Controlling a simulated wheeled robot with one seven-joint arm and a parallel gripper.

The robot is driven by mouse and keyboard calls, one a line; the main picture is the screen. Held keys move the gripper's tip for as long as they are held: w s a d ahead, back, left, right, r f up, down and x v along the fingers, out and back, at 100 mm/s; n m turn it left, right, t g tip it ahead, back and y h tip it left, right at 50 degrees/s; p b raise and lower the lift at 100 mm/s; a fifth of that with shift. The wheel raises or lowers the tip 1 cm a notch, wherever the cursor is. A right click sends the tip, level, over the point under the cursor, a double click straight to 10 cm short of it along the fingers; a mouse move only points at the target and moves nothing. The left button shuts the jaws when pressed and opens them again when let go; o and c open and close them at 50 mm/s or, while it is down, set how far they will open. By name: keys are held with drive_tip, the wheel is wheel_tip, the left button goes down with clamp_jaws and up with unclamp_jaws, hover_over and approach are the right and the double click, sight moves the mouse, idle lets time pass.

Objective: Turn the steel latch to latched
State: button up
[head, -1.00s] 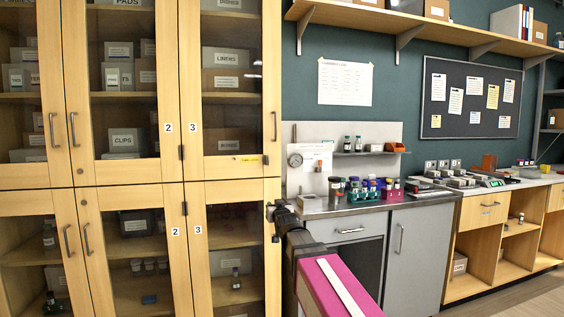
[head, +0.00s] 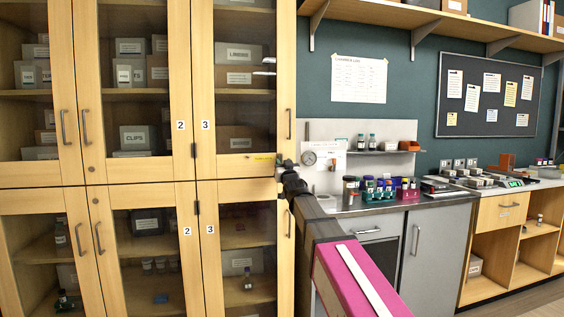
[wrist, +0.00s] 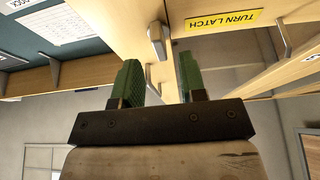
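The steel latch (wrist: 156,38) is a short grey lever on the wooden cabinet frame, beside the yellow "TURN LATCH" label (wrist: 222,22) in the wrist view. My gripper (wrist: 157,62) is open, with its green fingers apart and nothing between them. The latch appears just beyond the fingertips, in line with the gap, and no contact shows. In the head view my gripper (head: 286,170) is at the right edge of cabinet door 3, close to the yellow label (head: 262,157). The latch is hard to make out there.
Door 3's upper handle (head: 289,124) stands out close above my gripper; a bar handle also shows in the wrist view (wrist: 281,42). A counter (head: 345,207) with bottles and racks stands to the right. A shelf (head: 425,22) runs above it.

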sight(281, 159)
drive_tip(key=x, duration=0.3)
drive_tip(key=shift+w+r, duration=0.1)
clamp_jaws()
